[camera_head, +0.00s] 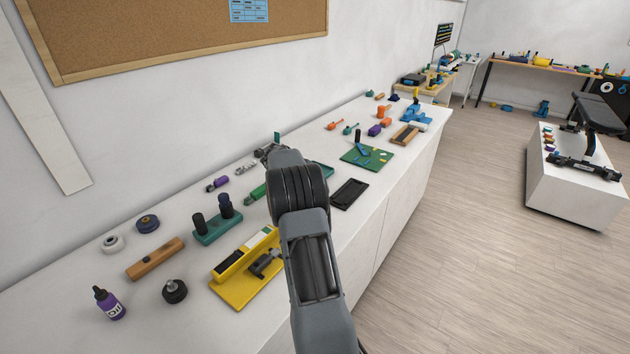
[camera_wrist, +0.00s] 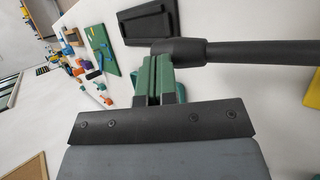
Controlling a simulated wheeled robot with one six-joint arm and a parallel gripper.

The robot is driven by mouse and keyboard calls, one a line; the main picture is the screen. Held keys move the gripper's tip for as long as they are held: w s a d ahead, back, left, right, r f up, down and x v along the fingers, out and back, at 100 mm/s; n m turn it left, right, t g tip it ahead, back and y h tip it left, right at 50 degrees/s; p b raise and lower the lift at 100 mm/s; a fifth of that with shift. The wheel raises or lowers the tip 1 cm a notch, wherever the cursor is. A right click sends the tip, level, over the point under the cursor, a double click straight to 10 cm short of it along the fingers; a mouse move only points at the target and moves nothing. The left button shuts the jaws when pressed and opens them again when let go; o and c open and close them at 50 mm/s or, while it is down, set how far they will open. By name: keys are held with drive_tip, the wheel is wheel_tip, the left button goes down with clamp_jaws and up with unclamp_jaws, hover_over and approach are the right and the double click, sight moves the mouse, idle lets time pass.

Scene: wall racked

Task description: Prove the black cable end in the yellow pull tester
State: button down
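The yellow pull tester (camera_head: 233,292) lies near the front edge of the white counter, with a dark clamp-like part on its base. Its edge shows at the right of the wrist view (camera_wrist: 312,90). My gripper (camera_wrist: 160,62) has its green fingers close together, shut at the tips on the black cable end (camera_wrist: 180,50). The black cable (camera_wrist: 265,53) runs from the fingers to the right in the wrist view, apart from the tester. In the head view my arm hides the cable and most of my gripper, which is beyond the tester.
A black tray (camera_head: 349,194) and a green board (camera_head: 366,158) lie beyond my arm. Several small tools line the wall side.

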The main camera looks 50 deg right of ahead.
drive_tip(key=f+b, duration=0.1)
drive_tip(key=d+f, duration=0.1)
drive_tip(key=f, duration=0.1)
drive_tip(key=shift+d+f+b, duration=0.2)
drive_tip(key=shift+b, duration=0.15)
drive_tip(key=shift+d+f+b, duration=0.15)
drive_tip(key=shift+f+b, duration=0.2)
drive_tip(key=shift+f, duration=0.25)
drive_tip(key=b+v, duration=0.1)
drive_tip(key=v, duration=1.3)
drive_tip(key=shift+b, duration=0.3)
idle(0.6)
